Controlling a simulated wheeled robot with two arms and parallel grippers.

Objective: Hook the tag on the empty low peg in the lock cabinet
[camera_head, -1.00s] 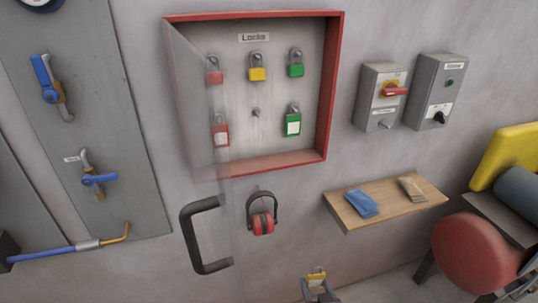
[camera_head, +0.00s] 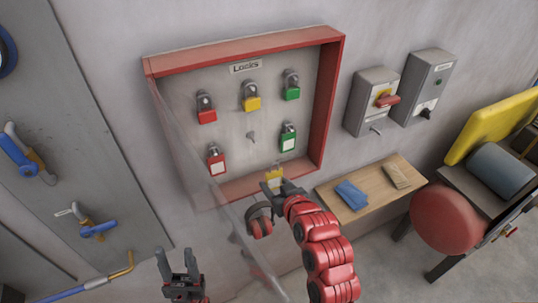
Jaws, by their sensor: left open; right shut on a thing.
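The red-framed lock cabinet (camera_head: 333,110) hangs on the wall, labelled "Locks". Its empty low peg (camera_head: 252,136) sticks out in the middle of the lower row, between a red-and-white padlock (camera_head: 216,161) and a green-and-white padlock (camera_head: 288,138). My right gripper (camera_head: 276,186) is shut on a yellow tag (camera_head: 274,176), near the cabinet's bottom edge, below the empty peg in the picture. The tag is small and partly hidden by the fingers. My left gripper (camera_head: 178,270) is open and empty at the lower left, pointing up.
Red, yellow and green padlocks fill the upper row. Red ear defenders (camera_head: 261,226) hang below, partly behind my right arm. A wooden shelf (camera_head: 376,184) and grey switch boxes (camera_head: 372,100) are on the right.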

